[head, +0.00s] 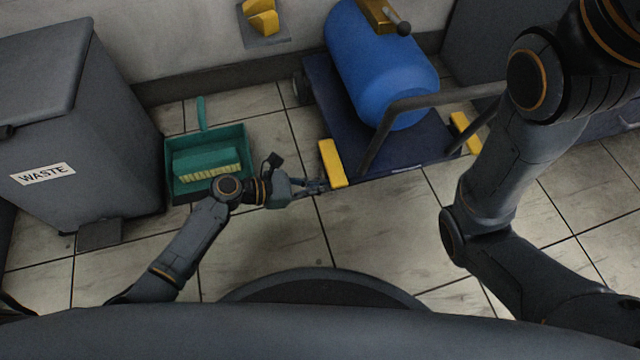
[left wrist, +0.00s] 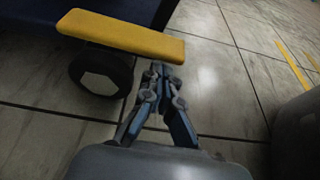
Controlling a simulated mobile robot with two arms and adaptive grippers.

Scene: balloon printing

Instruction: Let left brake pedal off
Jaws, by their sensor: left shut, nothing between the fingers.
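A dark blue cart (head: 425,158) stands on the tiled floor with two yellow brake pedals at its near side. The left brake pedal (head: 332,163) is a yellow bar at the cart's near left corner. In the left wrist view the left brake pedal (left wrist: 120,36) spans the upper left above a black wheel (left wrist: 102,73). My left gripper (head: 318,186) is shut and empty, with its fingertips beside the pedal's near end. In the left wrist view my left gripper (left wrist: 160,70) is just under the pedal's right end; contact is unclear. The right brake pedal (head: 465,132) is farther right. My right gripper is out of view.
A blue tank (head: 378,65) lies on the cart. The cart's grey handle (head: 430,99) rises at the near side. A green dustpan with brush (head: 207,163) and a waste bin (head: 75,130) stand at left. Floor in front of the cart is clear.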

